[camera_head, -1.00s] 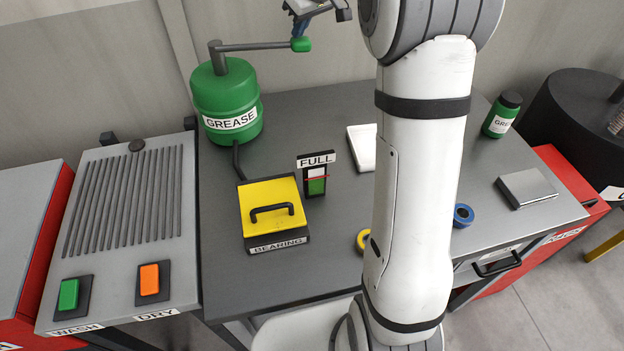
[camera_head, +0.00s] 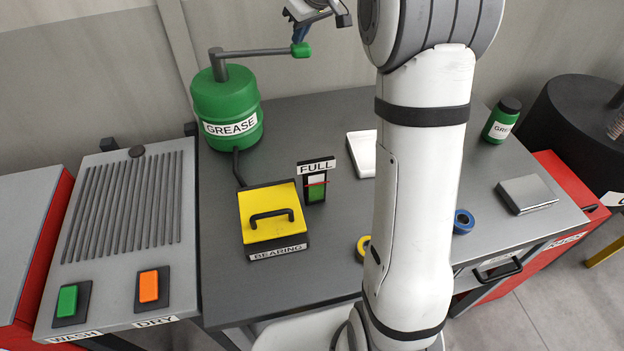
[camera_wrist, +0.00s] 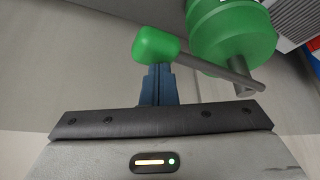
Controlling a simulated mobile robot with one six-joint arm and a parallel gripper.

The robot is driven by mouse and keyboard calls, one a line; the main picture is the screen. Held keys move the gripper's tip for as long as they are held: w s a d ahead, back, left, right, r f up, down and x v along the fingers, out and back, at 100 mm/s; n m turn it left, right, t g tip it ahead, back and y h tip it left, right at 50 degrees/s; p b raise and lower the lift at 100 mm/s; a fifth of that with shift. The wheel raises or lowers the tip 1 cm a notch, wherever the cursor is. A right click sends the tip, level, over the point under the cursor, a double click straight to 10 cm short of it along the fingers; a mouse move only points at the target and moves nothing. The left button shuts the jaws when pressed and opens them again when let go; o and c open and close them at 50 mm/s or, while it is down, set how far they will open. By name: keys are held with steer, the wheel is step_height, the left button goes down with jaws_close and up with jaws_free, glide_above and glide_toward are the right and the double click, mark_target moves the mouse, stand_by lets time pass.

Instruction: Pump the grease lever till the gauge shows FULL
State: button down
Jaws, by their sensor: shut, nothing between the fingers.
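The green grease pump (camera_head: 227,108), labelled GREASE, stands at the back left of the table. Its grey lever (camera_head: 258,52) reaches right from the top post, ending in a green knob (camera_head: 301,50). My gripper (camera_head: 300,31) is at the top edge of the head view, just above the knob. In the wrist view, my gripper's blue fingers (camera_wrist: 157,86) are shut and empty, their tips at the green knob (camera_wrist: 155,45); whether they touch it is unclear. The gauge (camera_head: 316,186), under a FULL label, shows green up to about the red line, white above it.
A yellow-lidded BEARING box (camera_head: 271,213) sits in front of the pump, joined by a hose. A wash station (camera_head: 125,230) with green and orange buttons stands left. My arm hides the table's middle right. A green jar (camera_head: 501,121) and blue tape (camera_head: 463,221) lie right.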

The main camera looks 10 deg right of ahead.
step_height(320, 180, up, 7)
steer(key=p, duration=0.4)
steer(key=shift+p, duration=0.35)
stand_by(0.3)
steer(key=shift+r, duration=0.1)
stand_by(1.1)
steer(key=shift+r, duration=0.1)
stand_by(0.3)
step_height(320, 180, up, 5)
steer(key=p, duration=0.3)
steer(key=shift+p, duration=0.3)
stand_by(0.4)
